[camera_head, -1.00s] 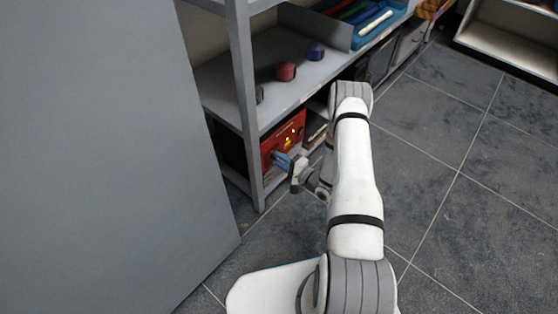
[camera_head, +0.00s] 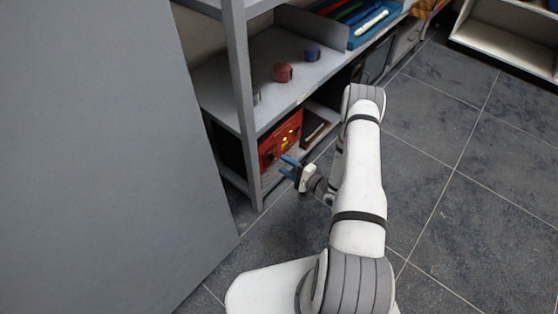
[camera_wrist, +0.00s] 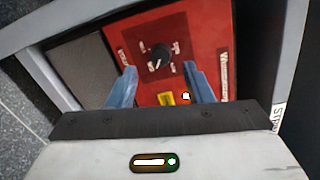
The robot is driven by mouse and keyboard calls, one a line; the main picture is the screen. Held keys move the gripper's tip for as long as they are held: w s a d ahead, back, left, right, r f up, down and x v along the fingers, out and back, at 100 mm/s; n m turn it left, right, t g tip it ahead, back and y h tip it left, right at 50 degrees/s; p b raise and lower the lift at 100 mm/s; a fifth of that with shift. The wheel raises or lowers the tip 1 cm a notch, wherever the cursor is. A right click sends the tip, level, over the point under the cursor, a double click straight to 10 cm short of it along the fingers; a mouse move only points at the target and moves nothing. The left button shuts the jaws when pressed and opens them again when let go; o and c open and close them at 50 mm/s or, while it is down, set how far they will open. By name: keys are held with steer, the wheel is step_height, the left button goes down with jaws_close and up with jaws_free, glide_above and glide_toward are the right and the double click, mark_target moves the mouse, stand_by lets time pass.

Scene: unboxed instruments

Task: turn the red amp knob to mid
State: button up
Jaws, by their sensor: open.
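The red amp (camera_head: 285,137) stands on the low shelf of the grey rack, its front facing my arm. In the wrist view its red face (camera_wrist: 190,40) fills the upper middle. A black round knob (camera_wrist: 159,57) with a pale pointer line sits on that face; the pointer slants toward the upper right. A lit yellow display (camera_wrist: 167,98) and a small white light are below the knob. My gripper (camera_head: 288,162) is open and empty in front of the amp. In the wrist view the blue fingers (camera_wrist: 160,82) stand apart below the knob, not visibly touching it.
A rack post (camera_head: 241,100) stands just left of the amp. The shelf above (camera_head: 290,92) carries a red knob-like piece (camera_head: 283,72) and a blue one (camera_head: 312,50). A large grey panel (camera_head: 100,150) blocks the left. Tiled floor (camera_head: 450,220) to the right is clear.

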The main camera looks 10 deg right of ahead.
steer(key=shift+p+v, duration=0.3)
steer(key=shift+v, duration=1.45)
steer(key=shift+a, duration=0.1)
